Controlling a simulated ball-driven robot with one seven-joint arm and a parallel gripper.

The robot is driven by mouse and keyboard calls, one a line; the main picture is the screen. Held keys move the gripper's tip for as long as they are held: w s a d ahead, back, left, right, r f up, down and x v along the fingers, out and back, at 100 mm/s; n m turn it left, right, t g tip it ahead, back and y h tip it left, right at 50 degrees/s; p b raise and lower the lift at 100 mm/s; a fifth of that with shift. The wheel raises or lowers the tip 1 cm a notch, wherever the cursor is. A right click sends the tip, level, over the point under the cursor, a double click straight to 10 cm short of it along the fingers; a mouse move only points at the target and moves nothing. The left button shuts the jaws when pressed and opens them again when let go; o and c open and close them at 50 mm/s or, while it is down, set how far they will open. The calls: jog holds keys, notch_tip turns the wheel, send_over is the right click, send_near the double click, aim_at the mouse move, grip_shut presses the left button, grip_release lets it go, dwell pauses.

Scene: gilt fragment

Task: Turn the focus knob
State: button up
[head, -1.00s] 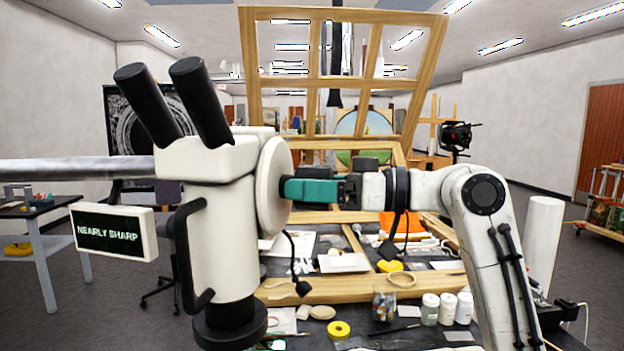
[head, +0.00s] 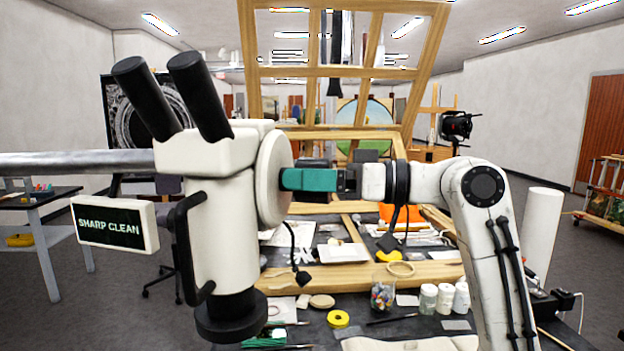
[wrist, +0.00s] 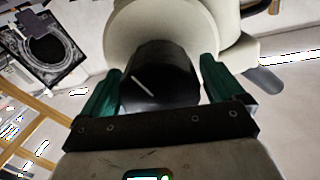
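The white microscope (head: 222,240) with two black eyepieces stands at left in the head view. Its display sign (head: 110,221) reads "SHARP CLEAN". The black focus knob (wrist: 160,78) sits on the round white side housing, with a slanted white mark on its face in the wrist view. My gripper (wrist: 160,65) has a teal finger on each side of the knob, and the fingertips appear to touch its sides. In the head view my gripper (head: 285,179) reaches in from the right against the housing, and its fingers hide the knob there.
A black-topped workbench (head: 350,325) holds jars (head: 445,298), a yellow tape roll (head: 338,319) and papers. A wooden frame (head: 425,60) leans up behind my gripper. A side table (head: 40,205) stands at far left.

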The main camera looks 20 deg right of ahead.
jog(key=b+v, duration=0.2)
jog(key=v, duration=0.8)
jog(key=shift+s+d+b, duration=0.25)
jog(key=shift+s+b, duration=0.05)
jog(key=shift+b, duration=0.1)
dwell(0.3)
dwell(1.3)
